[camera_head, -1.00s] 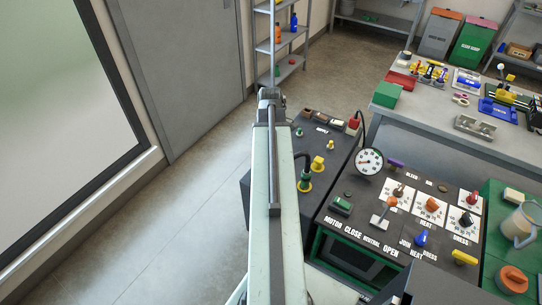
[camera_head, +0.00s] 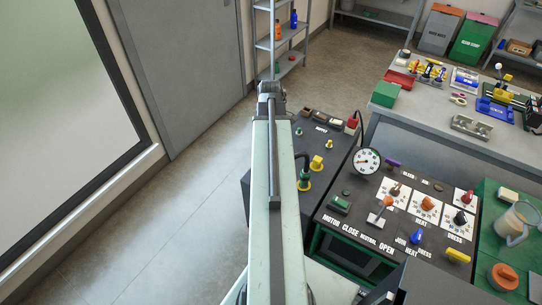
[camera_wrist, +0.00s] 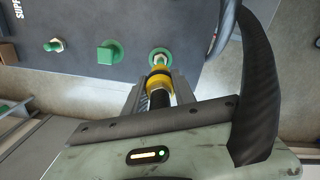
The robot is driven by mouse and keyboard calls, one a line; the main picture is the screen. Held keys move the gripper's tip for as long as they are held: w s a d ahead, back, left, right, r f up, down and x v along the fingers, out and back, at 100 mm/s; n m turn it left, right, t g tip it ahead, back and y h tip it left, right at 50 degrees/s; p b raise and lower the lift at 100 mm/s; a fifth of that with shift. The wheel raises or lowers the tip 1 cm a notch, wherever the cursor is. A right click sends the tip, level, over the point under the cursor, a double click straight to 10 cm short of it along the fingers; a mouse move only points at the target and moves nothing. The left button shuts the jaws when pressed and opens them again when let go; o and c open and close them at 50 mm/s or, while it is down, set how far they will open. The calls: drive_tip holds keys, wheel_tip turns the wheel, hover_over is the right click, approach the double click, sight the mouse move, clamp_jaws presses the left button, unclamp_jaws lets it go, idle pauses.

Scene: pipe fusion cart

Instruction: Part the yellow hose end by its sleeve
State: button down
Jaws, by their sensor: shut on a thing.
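The yellow hose end (camera_wrist: 158,80) sits between the jaws of my gripper (camera_wrist: 157,95) in the wrist view. The gripper is shut on it, with the dark hose running back between the jaws. The hose end is lined up with a green-ringed port (camera_wrist: 160,57) on the dark panel. Pale metal shows between the two, and I cannot tell whether they are still joined. In the head view my arm hides my gripper and the yellow end. A green hose end (camera_head: 304,176) stands in a yellow-ringed port on the same cabinet.
Green fittings (camera_wrist: 108,52) stand beside the port, and a grey hose (camera_wrist: 225,28) arcs close by on the right. Yellow fittings (camera_head: 317,162) stand on the cabinet top. A gauge (camera_head: 367,161) and control panel are at right. The floor at left is clear.

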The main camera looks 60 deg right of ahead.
drive_tip(key=shift+r+p, duration=3.55)
drive_tip(key=shift+r, duration=0.4)
drive_tip(key=shift+f, duration=0.1)
